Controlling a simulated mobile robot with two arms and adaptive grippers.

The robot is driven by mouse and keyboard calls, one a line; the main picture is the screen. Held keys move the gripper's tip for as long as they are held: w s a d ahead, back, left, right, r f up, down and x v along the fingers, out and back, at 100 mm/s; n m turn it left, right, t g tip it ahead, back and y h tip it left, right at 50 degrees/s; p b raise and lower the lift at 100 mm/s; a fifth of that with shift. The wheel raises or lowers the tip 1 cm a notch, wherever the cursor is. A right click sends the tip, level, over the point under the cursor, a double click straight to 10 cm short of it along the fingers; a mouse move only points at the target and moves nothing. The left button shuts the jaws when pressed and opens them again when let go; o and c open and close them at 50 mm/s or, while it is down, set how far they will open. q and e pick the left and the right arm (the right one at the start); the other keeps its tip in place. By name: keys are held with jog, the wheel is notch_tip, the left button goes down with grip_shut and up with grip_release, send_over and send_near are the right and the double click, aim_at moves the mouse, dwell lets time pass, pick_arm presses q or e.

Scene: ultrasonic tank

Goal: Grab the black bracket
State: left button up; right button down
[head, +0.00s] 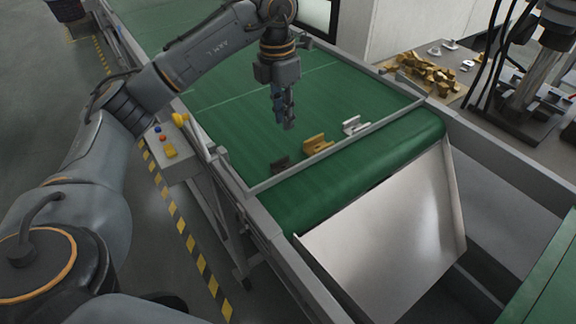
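The black bracket (281,164) is small and dark and lies on the green conveyor belt (235,125), just behind the metal crossbar near the belt's end. It is the leftmost of three brackets in a row. My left gripper (289,127) points down above the belt, behind and slightly right of the black bracket, and does not touch it. Its fingers look close together and I see nothing held, but this angle does not show whether they are shut. My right gripper is not in view.
A gold bracket (317,144) and a silver bracket (355,125) lie to the right along the crossbar (340,146). A metal chute (390,235) slopes from the belt's end. A button box (172,150) is at the left. A pile of gold brackets (428,74) lies at the back right.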

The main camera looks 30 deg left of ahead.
pick_arm(q)
jog(key=a, duration=0.2)
jog(key=p, duration=0.1)
send_over(280, 159)
jog(key=shift+n+y, duration=0.3)
jog(key=shift+y, duration=0.1)
jog(key=f, duration=0.7)
jog(key=shift+s+a+f, duration=0.25)
jog(key=shift+a+f, duration=0.05)
jog(key=shift+a, duration=0.05)
jog(key=f, duration=0.1)
jog(key=f+p, duration=0.1)
jog(key=f, duration=0.1)
jog(key=f+p, duration=0.1)
jog(key=f, duration=0.1)
jog(key=shift+w+d+f, duration=0.15)
jog(key=shift+w+d, duration=0.1)
jog(key=shift+d, duration=0.05)
grip_shut()
